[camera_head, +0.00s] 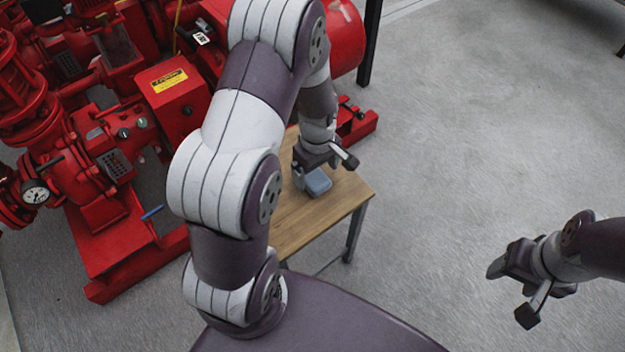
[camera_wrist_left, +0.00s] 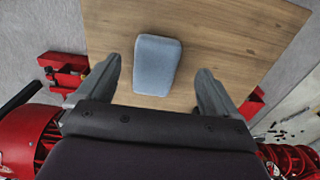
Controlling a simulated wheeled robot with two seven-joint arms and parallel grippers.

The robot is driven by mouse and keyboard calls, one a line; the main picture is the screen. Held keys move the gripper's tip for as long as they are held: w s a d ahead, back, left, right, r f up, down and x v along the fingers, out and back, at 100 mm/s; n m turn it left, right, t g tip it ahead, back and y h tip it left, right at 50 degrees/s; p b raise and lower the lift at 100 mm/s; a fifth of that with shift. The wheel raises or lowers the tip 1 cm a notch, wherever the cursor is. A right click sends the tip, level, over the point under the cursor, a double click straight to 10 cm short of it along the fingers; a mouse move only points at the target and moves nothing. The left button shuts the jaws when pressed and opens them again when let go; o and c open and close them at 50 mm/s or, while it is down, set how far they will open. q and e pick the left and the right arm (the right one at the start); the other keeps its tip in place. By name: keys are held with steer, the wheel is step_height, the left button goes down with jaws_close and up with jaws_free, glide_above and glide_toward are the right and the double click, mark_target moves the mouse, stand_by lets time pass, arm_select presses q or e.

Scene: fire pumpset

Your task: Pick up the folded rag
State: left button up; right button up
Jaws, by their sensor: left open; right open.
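The folded rag (camera_head: 317,182) is a small grey-blue block lying on a wooden table. In the left wrist view the rag (camera_wrist_left: 157,65) lies between and just ahead of the two open fingers of my left gripper (camera_wrist_left: 160,88). In the head view my left gripper (camera_head: 308,180) is right beside the rag, above the table, and partly hides it. The gap between fingers and rag is clear on both sides in the wrist view. My right gripper (camera_head: 507,287) is open and empty over the floor at the right.
The wooden table (camera_head: 345,200) is otherwise bare where I see it; my left arm covers part of it. A red pump set (camera_head: 110,150) with a gauge stands close on the left and behind. The grey floor (camera_head: 470,130) to the right is clear.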

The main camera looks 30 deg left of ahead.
mark_target(318, 181)
arm_select(q)
step_height(318, 181, down, 5)
steer(key=shift+w+d+r+b, duration=0.1)
steer(key=shift+w+b, duration=0.05)
steer(key=shift+b, duration=0.9)
steer(key=shift+r, duration=0.15)
steer(key=c, duration=0.8)
